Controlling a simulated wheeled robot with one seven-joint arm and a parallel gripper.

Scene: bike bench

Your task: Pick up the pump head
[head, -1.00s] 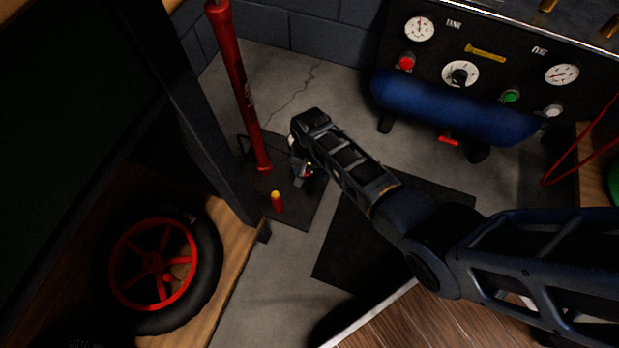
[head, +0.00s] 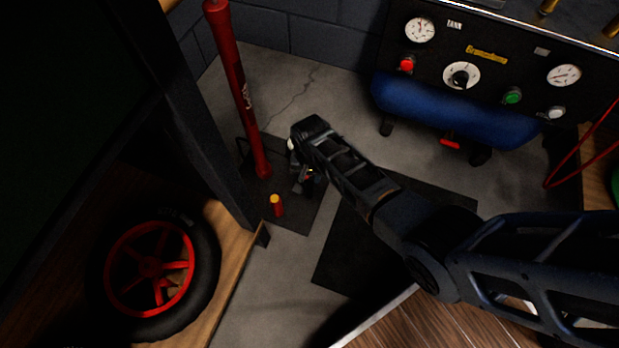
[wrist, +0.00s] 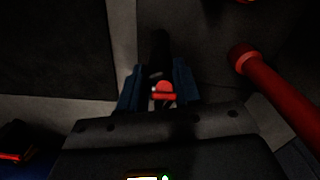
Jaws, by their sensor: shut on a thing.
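The pump head (wrist: 162,89), a small dark piece with a red part, sits between the two blue fingers of my gripper (wrist: 159,90) in the wrist view. My gripper is shut on it. In the head view my gripper (head: 305,184) points down over the dark mat, right of the red pump (head: 247,110). There the pump head is mostly hidden by my wrist and fingers. I cannot tell whether it touches the mat. The pump's red barrel (wrist: 283,98) slants along the right side of the wrist view.
A small red cylinder with a yellow top (head: 277,206) stands on the mat (head: 297,219). A red-rimmed wheel (head: 150,268) lies on the wooden shelf at left. A blue compressor (head: 455,108) is at the back right.

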